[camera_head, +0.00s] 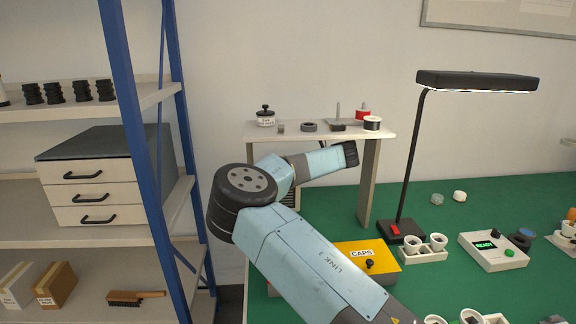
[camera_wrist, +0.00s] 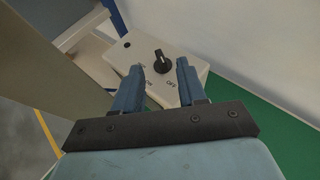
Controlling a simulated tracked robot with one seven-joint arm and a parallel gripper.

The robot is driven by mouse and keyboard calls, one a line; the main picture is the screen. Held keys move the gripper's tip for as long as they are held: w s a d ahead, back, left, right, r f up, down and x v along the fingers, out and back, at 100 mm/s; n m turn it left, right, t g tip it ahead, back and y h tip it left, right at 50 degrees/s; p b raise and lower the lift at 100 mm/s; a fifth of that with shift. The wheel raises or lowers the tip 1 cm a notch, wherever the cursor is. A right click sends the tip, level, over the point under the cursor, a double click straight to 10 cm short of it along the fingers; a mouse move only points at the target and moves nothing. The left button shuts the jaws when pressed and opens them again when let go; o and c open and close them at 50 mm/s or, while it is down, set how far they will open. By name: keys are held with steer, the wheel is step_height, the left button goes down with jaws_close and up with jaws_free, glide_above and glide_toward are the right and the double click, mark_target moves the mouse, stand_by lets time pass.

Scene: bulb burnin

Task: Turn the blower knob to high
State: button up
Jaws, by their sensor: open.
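The black blower knob (camera_wrist: 162,62) sits on the face of a pale box (camera_wrist: 188,72) in the wrist view. The knob has a pointer shape. Small printed labels lie around it; one seems to read OFF, and the others are too small to read surely. My gripper (camera_wrist: 160,67) is open, with its two blue fingers apart. In the picture the knob shows between the fingertips; I cannot tell whether either finger touches it. In the head view my arm covers the area below the small shelf, and neither the knob nor my gripper can be made out there.
A pale shelf (camera_head: 400,131) with small items stands above my arm. A black desk lamp (camera_head: 476,80), a yellow caps box (camera_head: 378,255) and a panel reading READY (camera_head: 497,261) stand on the green bench (camera_head: 330,212). A blue-posted rack (camera_head: 127,100) is at the left.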

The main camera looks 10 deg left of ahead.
steer(key=shift+x, duration=2.25)
steer(key=shift+f, duration=0.1)
steer(key=shift+c, duration=0.4)
steer(key=shift+a, duration=0.1)
jaws_close()
